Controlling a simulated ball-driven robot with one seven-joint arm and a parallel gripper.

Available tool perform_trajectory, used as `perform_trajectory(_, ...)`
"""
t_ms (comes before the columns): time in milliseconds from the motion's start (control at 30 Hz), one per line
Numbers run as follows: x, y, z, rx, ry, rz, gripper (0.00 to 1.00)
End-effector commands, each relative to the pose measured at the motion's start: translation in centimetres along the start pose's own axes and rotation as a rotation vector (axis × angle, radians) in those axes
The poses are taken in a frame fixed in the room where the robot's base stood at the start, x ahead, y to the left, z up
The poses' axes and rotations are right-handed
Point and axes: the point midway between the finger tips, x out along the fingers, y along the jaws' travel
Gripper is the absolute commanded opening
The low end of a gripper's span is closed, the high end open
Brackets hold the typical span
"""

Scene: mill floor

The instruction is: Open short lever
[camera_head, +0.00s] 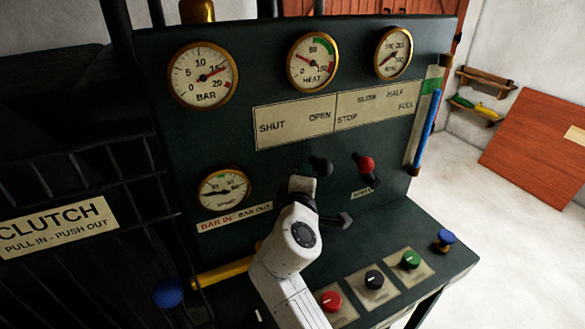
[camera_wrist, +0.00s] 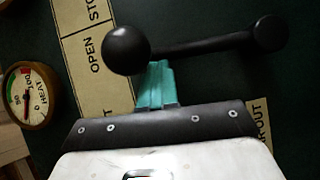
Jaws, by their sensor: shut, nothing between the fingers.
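A black-knobbed lever (camera_head: 320,166) stands out from the dark green panel, below the plate marked SHUT and OPEN. In the wrist view its round black knob (camera_wrist: 127,48) is at the upper left, and a black rod runs right to a rounded hub. My gripper (camera_head: 306,172) is at this lever in the head view, and my white wrist hides part of the panel. The teal fingers (camera_wrist: 155,85) are shut and empty, just below the knob and rod in the wrist view. I cannot tell whether they touch. A red-knobbed lever (camera_head: 366,164) is to the right.
Gauges and a label plate (camera_head: 335,115) are on the panel above. A desk ledge below carries red (camera_head: 331,300), black (camera_head: 374,279) and green (camera_head: 410,259) knobs and a blue knob (camera_head: 445,237). A yellow bar (camera_head: 222,271) is at lower left. Open floor lies right.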

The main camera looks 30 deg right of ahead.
Motion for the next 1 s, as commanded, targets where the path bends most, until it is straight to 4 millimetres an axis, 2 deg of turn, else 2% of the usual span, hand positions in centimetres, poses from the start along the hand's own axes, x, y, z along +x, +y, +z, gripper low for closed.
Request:
perform_trajectory(33, 0.3, 0.8, 0.6, 0.035, -0.003, -0.023, 0.0)
perform_trajectory(333, 1.8, 0.7, 2.8, 0.213, -0.002, -0.142, 0.0)
perform_trajectory(533, 2.4, 0.4, 3.7, 0.213, -0.002, -0.145, 0.0)
perform_trajectory(1000, 2.8, 0.3, 4.2, 0.212, -0.003, -0.143, 0.0)
